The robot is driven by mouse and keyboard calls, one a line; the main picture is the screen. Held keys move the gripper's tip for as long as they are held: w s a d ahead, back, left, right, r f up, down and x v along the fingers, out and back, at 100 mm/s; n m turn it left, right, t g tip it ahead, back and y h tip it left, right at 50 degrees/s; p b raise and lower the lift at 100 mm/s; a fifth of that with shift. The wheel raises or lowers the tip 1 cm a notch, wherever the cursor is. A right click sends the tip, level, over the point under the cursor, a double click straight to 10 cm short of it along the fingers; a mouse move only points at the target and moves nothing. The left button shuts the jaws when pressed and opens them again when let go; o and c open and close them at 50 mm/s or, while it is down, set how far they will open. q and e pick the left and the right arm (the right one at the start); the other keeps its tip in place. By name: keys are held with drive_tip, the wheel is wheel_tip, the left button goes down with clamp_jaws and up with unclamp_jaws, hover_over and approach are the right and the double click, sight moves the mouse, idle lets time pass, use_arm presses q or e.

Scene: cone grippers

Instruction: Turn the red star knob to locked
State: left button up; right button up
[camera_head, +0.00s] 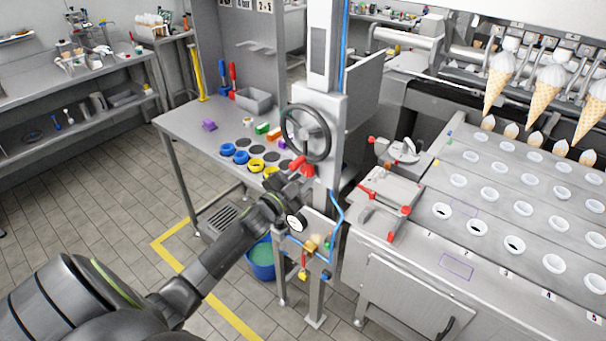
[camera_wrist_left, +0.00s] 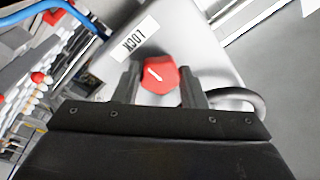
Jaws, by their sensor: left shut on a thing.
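The red star knob (camera_wrist_left: 159,75) is in the middle of the left wrist view, with a white pointer line on its face. It sits on a grey metal plate below a white label reading "LOCK" (camera_wrist_left: 136,40). The pointer slants and does not aim straight at the label. My left gripper (camera_wrist_left: 160,88) has one finger on each side of the knob and is shut on it. In the head view my left gripper (camera_head: 296,180) reaches the column below the handwheel, where red parts show; the knob is mostly hidden there. My right gripper is not in view.
A grey handwheel (camera_head: 306,133) is just above my left gripper. A blue hose (camera_head: 337,215) runs down beside it. A panel with a gauge (camera_head: 297,222) is below. A table with colored rings (camera_head: 228,150) stands behind, and a cone machine (camera_head: 500,200) fills the right.

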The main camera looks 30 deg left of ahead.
use_arm(q)
drive_tip(key=o, duration=1)
drive_tip(key=s+b, duration=0.1)
drive_tip(key=s+f+b, duration=0.1)
drive_tip(key=s, duration=0.1)
drive_tip(key=shift+s+a+b, duration=0.1)
drive_tip(key=shift+a+b, duration=0.05)
drive_tip(key=shift+b, duration=0.15)
drive_tip(key=b, duration=1.2)
approach(305, 173)
drive_tip(key=s, duration=0.6)
drive_tip(key=shift+s+a+f+b, duration=0.15)
drive_tip(key=shift+s+b, duration=0.1)
drive_tip(key=shift+s, duration=0.35)
drive_tip(key=shift+s+a+f+b, duration=0.15)
drive_tip(key=shift+s+b, duration=0.05)
drive_tip(key=shift+s, duration=0.35)
